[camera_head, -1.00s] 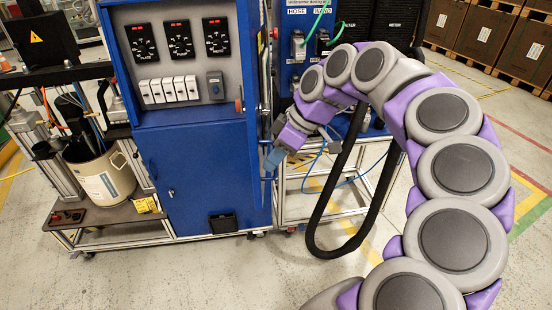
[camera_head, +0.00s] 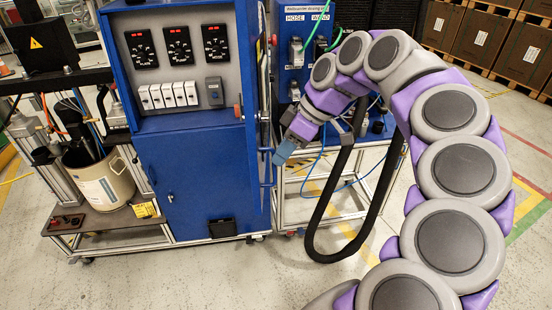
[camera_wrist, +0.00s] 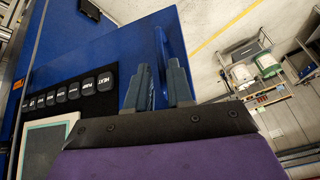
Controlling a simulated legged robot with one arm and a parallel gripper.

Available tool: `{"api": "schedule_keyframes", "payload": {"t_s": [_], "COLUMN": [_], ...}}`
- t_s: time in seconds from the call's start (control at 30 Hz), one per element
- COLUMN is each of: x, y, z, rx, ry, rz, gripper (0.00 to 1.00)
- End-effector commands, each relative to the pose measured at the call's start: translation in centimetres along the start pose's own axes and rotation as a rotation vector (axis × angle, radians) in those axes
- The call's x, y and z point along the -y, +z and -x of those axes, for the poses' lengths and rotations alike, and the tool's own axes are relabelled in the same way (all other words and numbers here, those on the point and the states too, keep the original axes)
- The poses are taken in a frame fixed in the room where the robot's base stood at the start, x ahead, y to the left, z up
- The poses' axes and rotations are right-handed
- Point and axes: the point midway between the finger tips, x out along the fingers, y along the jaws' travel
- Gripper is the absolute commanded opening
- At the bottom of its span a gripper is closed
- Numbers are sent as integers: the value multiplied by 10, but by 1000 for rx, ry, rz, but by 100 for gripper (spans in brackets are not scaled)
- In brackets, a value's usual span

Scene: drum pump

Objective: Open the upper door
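The blue cabinet (camera_head: 195,180) stands in the middle left of the head view, with a recessed grey control panel above and a flat blue door below. I cannot tell which panel is the upper door. My gripper (camera_head: 280,158) is just right of the cabinet's front right edge, pointing down and left. In the wrist view the two grey-blue fingers of my gripper (camera_wrist: 158,85) stand apart with a narrow gap. A blue upright strip (camera_wrist: 161,48) shows behind that gap; contact with it is unclear. A broad blue panel (camera_wrist: 100,45) fills the left of the wrist view.
A black hose loop (camera_head: 345,200) hangs below my arm. A beige bucket (camera_head: 100,180) stands on the left frame. The floor in front is clear.

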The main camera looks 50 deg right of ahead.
Motion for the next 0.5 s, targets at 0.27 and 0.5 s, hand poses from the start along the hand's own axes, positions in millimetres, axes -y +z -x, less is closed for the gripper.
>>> {"api": "schedule_keyframes", "payload": {"t_s": [0.27,0.5], "x": [-2,-2], "y": [-1,-1], "z": [52,90], "rx": [-4,-1], "ry": [4,0], "rz": [-2,-3], "gripper": [21,21]}}
